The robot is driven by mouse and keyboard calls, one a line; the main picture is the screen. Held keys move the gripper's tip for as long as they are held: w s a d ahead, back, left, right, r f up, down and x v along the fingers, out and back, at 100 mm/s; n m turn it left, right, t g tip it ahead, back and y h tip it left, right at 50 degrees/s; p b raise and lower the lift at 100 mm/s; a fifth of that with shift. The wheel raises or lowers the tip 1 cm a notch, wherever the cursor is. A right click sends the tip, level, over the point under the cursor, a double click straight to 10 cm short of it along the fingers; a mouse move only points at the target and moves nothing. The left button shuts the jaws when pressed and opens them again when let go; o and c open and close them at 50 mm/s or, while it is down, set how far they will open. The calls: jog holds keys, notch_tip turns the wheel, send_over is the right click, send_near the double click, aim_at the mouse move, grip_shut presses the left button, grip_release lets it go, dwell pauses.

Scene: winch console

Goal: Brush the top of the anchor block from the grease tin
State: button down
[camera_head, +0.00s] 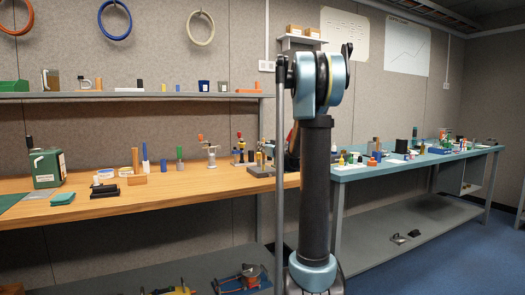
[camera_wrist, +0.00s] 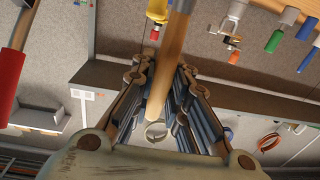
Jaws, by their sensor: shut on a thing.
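In the wrist view my gripper (camera_wrist: 165,85) is shut on a tan wooden handle (camera_wrist: 168,65), which looks like the brush's handle. The handle runs up out of the top of the picture, so its bristles are out of sight. In the head view my arm hides the gripper. Small round tins (camera_head: 105,174) stand on the wooden bench at the left; I cannot tell if one is the grease tin. A dark grey block (camera_head: 261,171) sits near the bench's right end, with upright tools by it. I cannot tell if it is the anchor block.
A blue-topped table (camera_head: 400,164) at the right is crowded. The bench's front strip is mostly clear.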

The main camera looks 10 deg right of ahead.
jog(key=shift+w+d, duration=0.25)
jog(key=shift+d, duration=0.55)
jog(key=shift+w+d, duration=0.35)
jog(key=shift+d, duration=0.45)
jog(key=shift+a, duration=0.15)
jog(key=shift+s+a, duration=0.2)
jog(key=shift+a, duration=0.75)
jog(key=shift+s+a, duration=0.2)
jog(key=shift+a, duration=0.65)
jog(key=shift+w+d, duration=0.1)
jog(key=shift+d, duration=0.05)
